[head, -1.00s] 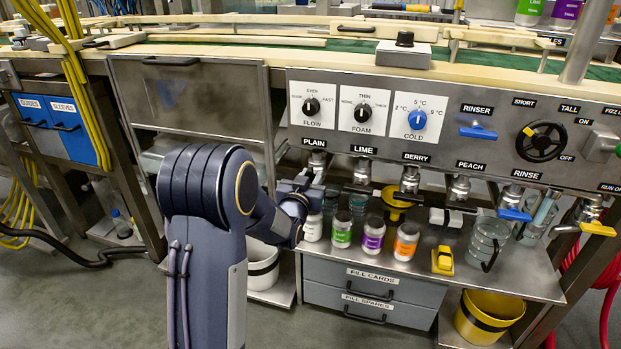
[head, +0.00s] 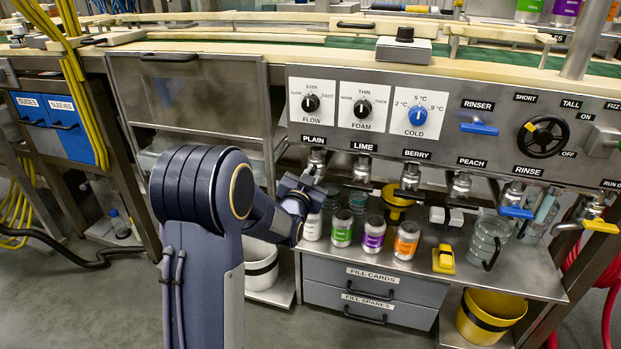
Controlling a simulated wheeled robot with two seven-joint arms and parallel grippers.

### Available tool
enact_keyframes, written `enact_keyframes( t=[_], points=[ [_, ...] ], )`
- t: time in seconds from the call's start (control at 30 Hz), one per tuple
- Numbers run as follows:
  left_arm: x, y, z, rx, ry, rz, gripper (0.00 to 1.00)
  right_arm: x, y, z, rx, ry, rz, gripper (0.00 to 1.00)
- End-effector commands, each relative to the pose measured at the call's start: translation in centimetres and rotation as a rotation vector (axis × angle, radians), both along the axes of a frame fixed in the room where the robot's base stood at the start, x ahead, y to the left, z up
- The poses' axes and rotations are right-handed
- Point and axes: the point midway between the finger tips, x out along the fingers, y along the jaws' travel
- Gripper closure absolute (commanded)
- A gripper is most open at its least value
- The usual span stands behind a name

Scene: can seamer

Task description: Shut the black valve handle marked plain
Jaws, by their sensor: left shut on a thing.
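The plain valve (head: 317,158) hangs from the steel panel under the PLAIN label (head: 314,139), left of the lime valve. My left gripper (head: 309,179) is at this valve, just below its metal body, and is shut on the black plain handle. The gripper covers most of that handle, so its exact angle is hard to tell. The lime handle (head: 357,186), to the right, is black and lies sideways across its valve. My right gripper is not in view.
White, green, purple and orange-labelled jars stand on the shelf below; the white jar (head: 313,228) is just under my gripper. The berry valve (head: 410,177) and peach valve (head: 460,186) are further right. A white bucket (head: 262,265) stands below, behind my arm.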

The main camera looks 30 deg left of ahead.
Motion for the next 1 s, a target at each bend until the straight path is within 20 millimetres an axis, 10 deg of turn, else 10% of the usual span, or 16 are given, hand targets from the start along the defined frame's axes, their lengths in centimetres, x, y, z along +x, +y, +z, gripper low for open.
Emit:
enact_keyframes(
  t=[1.0],
  points=[
    [0.11, -0.45, -0.29, 0.444, 0.107, -0.001, 1.00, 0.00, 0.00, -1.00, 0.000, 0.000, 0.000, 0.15]
  ],
)
